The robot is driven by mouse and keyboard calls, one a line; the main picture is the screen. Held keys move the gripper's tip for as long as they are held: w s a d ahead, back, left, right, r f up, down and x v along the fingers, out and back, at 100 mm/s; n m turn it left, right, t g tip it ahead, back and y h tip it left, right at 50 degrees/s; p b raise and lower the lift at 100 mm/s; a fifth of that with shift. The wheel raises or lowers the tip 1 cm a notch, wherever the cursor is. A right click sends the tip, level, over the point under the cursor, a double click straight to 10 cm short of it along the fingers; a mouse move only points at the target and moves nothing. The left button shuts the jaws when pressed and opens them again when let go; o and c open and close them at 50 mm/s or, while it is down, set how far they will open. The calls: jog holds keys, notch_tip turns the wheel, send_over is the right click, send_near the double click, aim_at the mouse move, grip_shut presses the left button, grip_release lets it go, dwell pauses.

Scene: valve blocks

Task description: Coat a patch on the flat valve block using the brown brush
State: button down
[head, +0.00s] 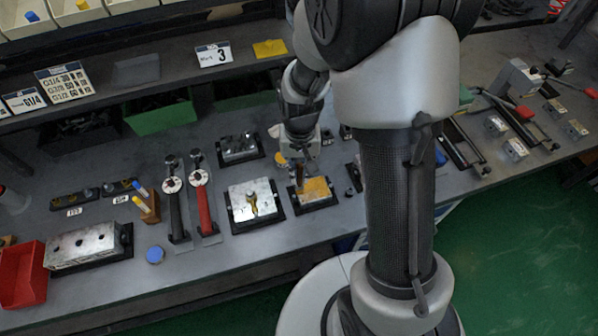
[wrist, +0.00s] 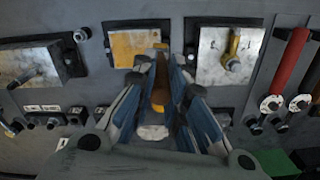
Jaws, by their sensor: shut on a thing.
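The flat valve block (head: 328,200) lies on a dark base near the bench's front edge, and a yellow-orange coat covers much of its top. It also shows in the wrist view (wrist: 122,36) just beyond the fingers. My gripper (head: 300,172) is above this block, pointing down. In the wrist view my gripper (wrist: 160,85) is shut on the brown brush (wrist: 160,97), which lies between the two blue-grey fingers. The brush's far end reaches to the block's near edge in that view; whether it touches the surface, I cannot tell.
Left of it stands another metal block (head: 245,205) with a brass fitting. Further left are a red-handled tool (head: 206,210), a black-handled one (head: 178,212) and a red bin (head: 22,275). A smaller dark-based block (head: 240,148) sits behind. Clamps and small blocks are at right.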

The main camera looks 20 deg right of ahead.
aim_at(299, 165)
jog(key=shift+w+a+r+p, duration=0.1)
jog(key=shift+r+p, duration=0.5)
jog(key=shift+r, duration=0.35)
jog(key=shift+r+p, duration=1)
jog(key=shift+r, duration=0.35)
jog(key=b, duration=0.2)
jog(key=shift+w+f+b, duration=0.1)
jog(key=shift+f+b, duration=0.2)
jog(key=shift+f, duration=0.05)
jog(key=shift+r+b, duration=0.1)
jog(key=shift+b, duration=0.8)
